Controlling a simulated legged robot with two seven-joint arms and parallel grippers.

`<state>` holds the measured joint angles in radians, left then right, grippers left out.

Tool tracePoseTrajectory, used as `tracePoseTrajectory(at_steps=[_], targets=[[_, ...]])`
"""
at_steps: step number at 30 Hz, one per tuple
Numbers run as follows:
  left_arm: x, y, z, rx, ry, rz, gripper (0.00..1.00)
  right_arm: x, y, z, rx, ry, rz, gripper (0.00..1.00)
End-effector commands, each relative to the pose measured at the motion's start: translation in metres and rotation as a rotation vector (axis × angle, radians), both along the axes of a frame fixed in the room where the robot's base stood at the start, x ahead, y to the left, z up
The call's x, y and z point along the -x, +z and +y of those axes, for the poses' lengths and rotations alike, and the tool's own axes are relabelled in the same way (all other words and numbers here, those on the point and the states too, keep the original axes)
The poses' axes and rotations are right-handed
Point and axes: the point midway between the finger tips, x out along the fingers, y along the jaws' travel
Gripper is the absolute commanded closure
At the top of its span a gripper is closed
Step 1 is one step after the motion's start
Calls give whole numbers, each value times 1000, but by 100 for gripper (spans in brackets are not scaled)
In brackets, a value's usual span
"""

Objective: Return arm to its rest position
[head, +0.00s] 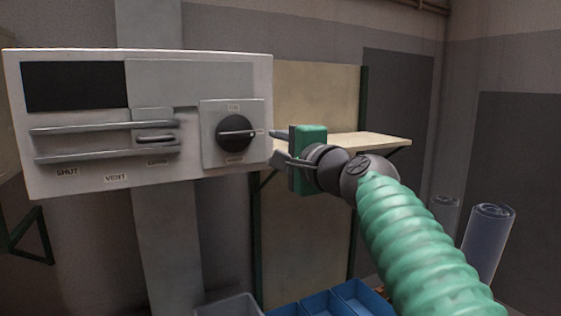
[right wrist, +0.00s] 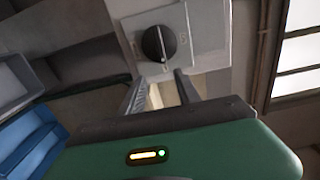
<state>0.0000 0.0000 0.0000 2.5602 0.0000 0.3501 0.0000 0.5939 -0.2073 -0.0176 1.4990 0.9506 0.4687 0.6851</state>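My right arm (head: 415,240), in a green ribbed sleeve, reaches up from the lower right of the head view. My right gripper (head: 277,146) is just right of the black rotary knob (head: 236,133) on the white wall panel. In the right wrist view, its two fingers (right wrist: 160,90) stand apart with nothing between them. The knob (right wrist: 158,43) shows beyond the fingertips there, apart from them. My left gripper is not in view.
The panel (head: 95,185) has a slider handle (head: 155,138) over rails and labels reading SHUT and VENT. A shelf (head: 365,142) is behind my gripper. Blue bins (head: 360,298) and a grey bin (head: 228,304) lie below. Rolled cylinders (head: 487,240) stand at right.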

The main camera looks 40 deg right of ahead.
Motion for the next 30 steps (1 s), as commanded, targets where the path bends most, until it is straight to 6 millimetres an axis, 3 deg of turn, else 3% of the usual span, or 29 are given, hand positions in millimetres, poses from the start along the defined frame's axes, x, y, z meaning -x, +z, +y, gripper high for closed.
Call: tracePoseTrajectory(at_steps=[4,16,19,20,23,27,30], targets=[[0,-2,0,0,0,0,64,8,0,2,-1,1,1,61],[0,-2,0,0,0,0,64,7,-1,2,0,1,3,61],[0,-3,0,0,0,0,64,-1,-22,5,16,11,49,61],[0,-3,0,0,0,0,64,-6,-36,6,27,17,78,61],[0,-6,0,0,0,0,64,-26,-105,19,100,61,227,61],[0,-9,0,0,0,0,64,-42,-230,54,266,184,496,61],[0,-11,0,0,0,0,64,-35,-317,86,412,309,677,61]])
